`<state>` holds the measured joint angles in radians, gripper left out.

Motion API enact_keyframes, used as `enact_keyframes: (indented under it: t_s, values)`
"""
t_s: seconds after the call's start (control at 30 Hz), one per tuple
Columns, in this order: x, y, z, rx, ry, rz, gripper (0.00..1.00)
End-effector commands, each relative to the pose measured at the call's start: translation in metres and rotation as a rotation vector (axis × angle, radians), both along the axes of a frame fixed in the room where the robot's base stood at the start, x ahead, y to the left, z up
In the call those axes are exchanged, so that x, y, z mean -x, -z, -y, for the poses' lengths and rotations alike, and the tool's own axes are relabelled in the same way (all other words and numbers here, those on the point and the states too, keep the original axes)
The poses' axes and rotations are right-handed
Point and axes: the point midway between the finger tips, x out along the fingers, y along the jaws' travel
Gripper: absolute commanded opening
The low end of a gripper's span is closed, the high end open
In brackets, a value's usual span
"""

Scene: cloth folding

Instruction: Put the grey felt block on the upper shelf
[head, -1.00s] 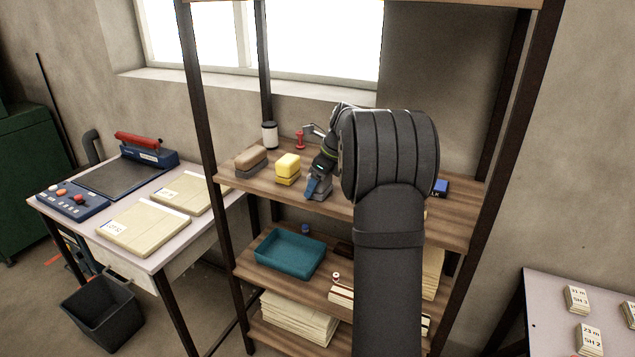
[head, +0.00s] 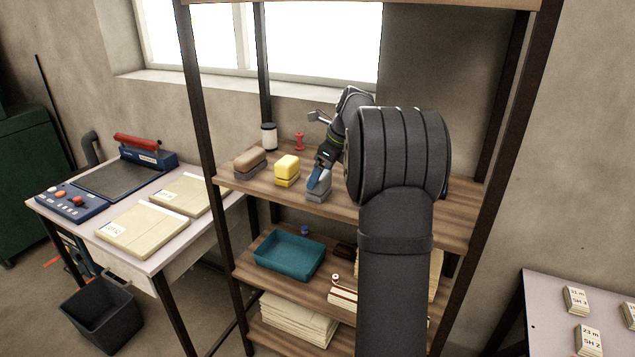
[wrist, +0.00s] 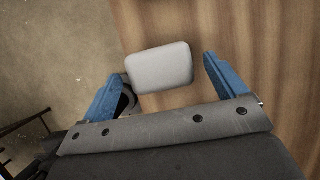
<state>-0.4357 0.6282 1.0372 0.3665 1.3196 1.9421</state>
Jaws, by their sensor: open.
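The grey felt block (head: 319,196) sits on the upper shelf board (head: 385,213), near its front edge and right of a yellow block. My gripper (head: 319,178) is just above and at the block in the head view, its blue fingers pointing down. In the wrist view the block's pale grey top (wrist: 160,68) lies between the two spread blue fingers. There is a clear gap to the right finger; the left finger is close to the block, and I cannot tell whether they touch. My forearm hides the right part of the shelf.
A yellow block (head: 286,168) and a brown-topped block (head: 250,161) stand left on the same board. A white-and-black canister (head: 269,136) and a red pin-shaped object (head: 299,141) stand behind. A teal tray (head: 289,253) is on the board below. Shelf posts (head: 205,130) flank the boards.

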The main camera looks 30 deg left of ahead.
Motion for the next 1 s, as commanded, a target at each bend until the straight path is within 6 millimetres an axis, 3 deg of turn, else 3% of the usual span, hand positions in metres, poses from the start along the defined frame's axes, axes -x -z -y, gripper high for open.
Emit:
enact_keyframes:
  t_s: [0.2, 0.4, 0.83, 1.0]
  values:
    - [0.000, -0.043, 0.018, 0.000, 0.002, 0.001, 0.90]
    - [0.000, -0.065, 0.027, 0.001, 0.001, 0.000, 0.90]
    - [0.000, -0.068, 0.028, 0.001, 0.000, -0.001, 0.90]
    - [0.000, -0.057, 0.024, 0.002, -0.001, -0.004, 0.90]
